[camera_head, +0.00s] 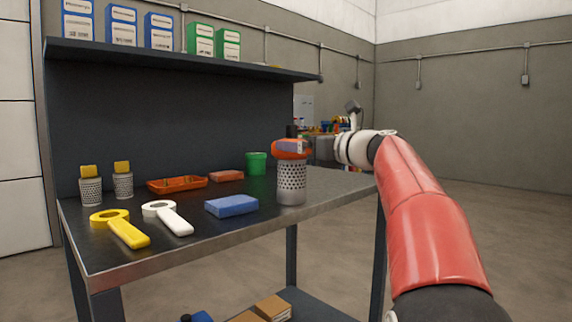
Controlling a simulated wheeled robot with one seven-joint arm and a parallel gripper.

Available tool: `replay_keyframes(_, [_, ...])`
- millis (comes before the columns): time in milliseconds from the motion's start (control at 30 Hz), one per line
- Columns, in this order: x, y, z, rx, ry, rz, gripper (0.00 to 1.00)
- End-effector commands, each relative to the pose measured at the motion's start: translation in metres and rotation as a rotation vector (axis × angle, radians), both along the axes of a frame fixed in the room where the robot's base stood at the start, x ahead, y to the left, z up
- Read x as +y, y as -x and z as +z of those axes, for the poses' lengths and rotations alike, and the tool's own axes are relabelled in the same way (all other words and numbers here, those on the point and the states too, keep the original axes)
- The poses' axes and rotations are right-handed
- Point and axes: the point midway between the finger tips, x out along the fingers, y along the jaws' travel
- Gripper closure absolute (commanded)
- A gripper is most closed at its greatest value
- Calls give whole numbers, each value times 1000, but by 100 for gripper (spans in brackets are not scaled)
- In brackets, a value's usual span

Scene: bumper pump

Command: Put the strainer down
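Two mesh strainers, one at the far left (91,192) and one beside it (123,186), stand upright on the workbench (190,245), each with a yellow piece on top. A larger perforated metal cylinder, which looks like a strainer too (291,185), is upright near the bench's right front edge. An orange body with a black top (291,149) sits directly above it.
A yellow ring-ended tool (122,229), a white one (168,217) and a blue block (231,206) lie at the front. Behind are an orange tray (177,184), a red block (226,176) and a green cup (256,163). A shelf (180,59) with boxes overhangs the bench.

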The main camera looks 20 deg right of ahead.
Motion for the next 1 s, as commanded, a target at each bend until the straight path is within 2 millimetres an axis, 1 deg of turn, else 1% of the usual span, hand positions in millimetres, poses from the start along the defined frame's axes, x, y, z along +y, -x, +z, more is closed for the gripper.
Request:
replay_keyframes(100, [9, -18, -2, 0, -1, 4, 0])
replay_keyframes(233, [14, -32, -1, 0, 1, 3, 0])
replay_keyframes(333, [16, -36, -1, 1, 1, 1, 0])
replay_keyframes(533, [16, -36, -2, 0, 2, 0, 0])
replay_keyframes(900, [16, -36, -1, -1, 3, 0, 48])
replay_keyframes(1000, [16, -36, -1, 0, 3, 0, 48])
